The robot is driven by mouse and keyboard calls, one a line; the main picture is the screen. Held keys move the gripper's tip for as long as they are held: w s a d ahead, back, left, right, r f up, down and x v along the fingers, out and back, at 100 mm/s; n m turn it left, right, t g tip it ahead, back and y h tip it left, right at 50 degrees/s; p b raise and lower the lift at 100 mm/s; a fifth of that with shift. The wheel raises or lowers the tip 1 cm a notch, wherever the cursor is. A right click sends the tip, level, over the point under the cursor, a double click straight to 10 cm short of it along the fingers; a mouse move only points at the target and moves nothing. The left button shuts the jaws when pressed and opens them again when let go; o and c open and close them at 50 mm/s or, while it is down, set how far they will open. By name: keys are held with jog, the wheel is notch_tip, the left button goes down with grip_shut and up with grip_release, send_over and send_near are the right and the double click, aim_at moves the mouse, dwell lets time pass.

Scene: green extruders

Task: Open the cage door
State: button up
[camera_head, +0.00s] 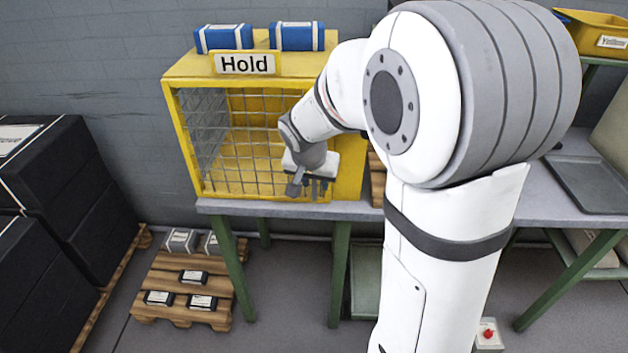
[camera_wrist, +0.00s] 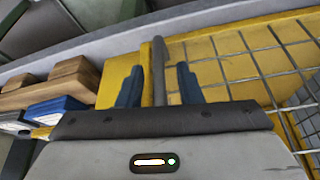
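The yellow cage (camera_head: 350,165) stands on the table under a "Hold" sign (camera_head: 245,63). Its wire mesh door (camera_head: 240,150) fills the front, and I see no clear gap at its edge. In the wrist view the mesh (camera_wrist: 265,60) lies to the right. My gripper (camera_head: 307,188) is at the lower right of the cage front. In the wrist view my gripper (camera_wrist: 160,88) is open, with its two dark blue fingers on either side of a grey upright handle bar (camera_wrist: 160,65). Space shows between the bar and both fingers. My arm hides the cage's right side in the head view.
Two blue boxes (camera_head: 303,37) lie on top of the cage. A pallet (camera_head: 180,312) with several small boxes is on the floor, beside black stacks (camera_head: 60,190) at the left. A grey tray (camera_head: 592,185) lies on the table at right. Wooden blocks (camera_wrist: 60,80) show beside the cage.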

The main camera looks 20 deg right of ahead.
grip_shut()
dwell(0.6)
